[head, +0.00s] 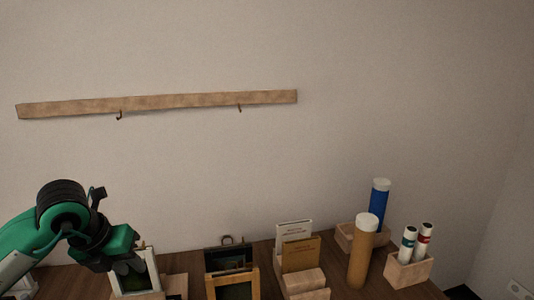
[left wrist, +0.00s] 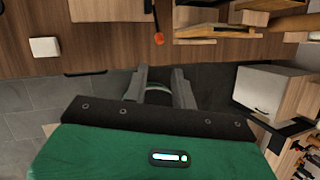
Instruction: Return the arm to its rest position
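My left arm, green and black, comes in from the left in the head view. Its left gripper (head: 128,266) points down in front of a white-framed picture (head: 154,262) at the left of the wooden table (head: 190,264), and hides part of it. In the left wrist view the two grey fingers (left wrist: 160,78) stand apart with nothing visible held between them. Dark floor shows beyond them. I cannot tell whether the gripper touches the frame. My right arm and gripper are in neither view.
A wooden rail (head: 160,103) with two hooks hangs on the wall. The table holds a yellow-framed picture (head: 209,283), books (head: 300,254), a tan tube (head: 363,255), a blue tube (head: 379,205) and a block with two small bottles (head: 408,271). A white cabinet (left wrist: 268,90) shows in the wrist view.

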